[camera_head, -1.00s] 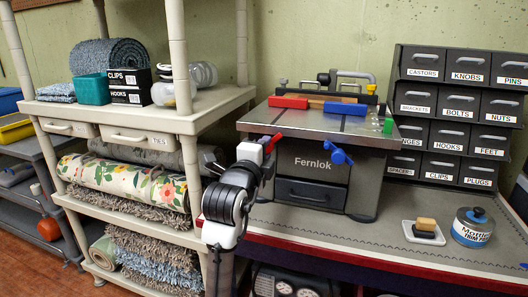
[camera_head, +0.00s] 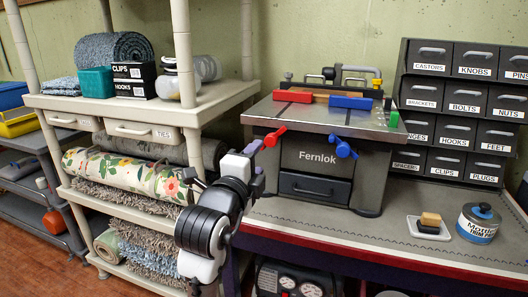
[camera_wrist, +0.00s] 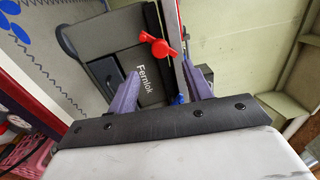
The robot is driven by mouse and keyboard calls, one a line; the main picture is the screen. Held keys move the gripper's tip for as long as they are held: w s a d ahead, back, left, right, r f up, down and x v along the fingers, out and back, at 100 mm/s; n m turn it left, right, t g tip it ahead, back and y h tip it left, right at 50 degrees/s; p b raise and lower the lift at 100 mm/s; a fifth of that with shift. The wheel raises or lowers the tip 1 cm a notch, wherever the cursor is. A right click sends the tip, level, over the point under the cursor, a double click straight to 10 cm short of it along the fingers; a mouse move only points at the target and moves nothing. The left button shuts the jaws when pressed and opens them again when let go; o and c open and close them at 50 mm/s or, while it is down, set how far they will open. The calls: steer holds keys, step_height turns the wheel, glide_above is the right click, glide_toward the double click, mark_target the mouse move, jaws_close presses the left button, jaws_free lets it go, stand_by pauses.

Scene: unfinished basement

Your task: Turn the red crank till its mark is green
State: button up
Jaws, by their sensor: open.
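The red crank (camera_head: 275,137) is on the upper left of the front of the grey Fernlok machine (camera_head: 318,172). In the wrist view the red crank (camera_wrist: 158,46) shows beyond and between my fingertips, apart from them. My gripper (camera_head: 258,166) is open and empty, just left of the machine and a little below the crank. Its two purple fingers (camera_wrist: 160,72) stand apart in the wrist view. I cannot make out the crank's mark or its colour.
A blue crank (camera_head: 343,147) sits right of the red one. A beige shelf (camera_head: 205,108) stands close on the left. The workbench (camera_head: 300,226) is clear in front.

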steer(key=v, duration=0.5)
stand_by(0.8)
